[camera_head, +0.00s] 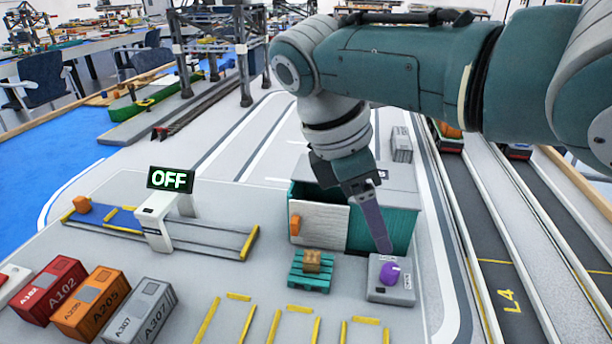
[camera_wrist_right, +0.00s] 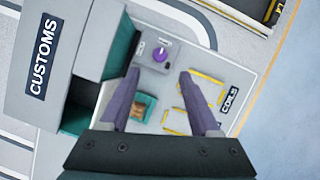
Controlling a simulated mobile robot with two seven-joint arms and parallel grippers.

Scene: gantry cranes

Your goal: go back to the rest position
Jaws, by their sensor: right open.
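My right gripper (camera_head: 378,232) reaches down from the upper right in the head view, its purple-grey fingers above a grey box with a purple knob (camera_head: 390,273). In the right wrist view the two fingers (camera_wrist_right: 158,100) are spread apart with nothing between them. The knob also shows there (camera_wrist_right: 160,54), beyond the fingertips and apart from them. My left gripper is in neither view.
A teal and white customs shed (camera_head: 320,224) stands close behind the knob box. A teal pallet with a brown crate (camera_head: 312,262) is left of it. An OFF sign (camera_head: 170,179) stands over a conveyor. Red, orange (camera_head: 90,303) and grey containers sit front left.

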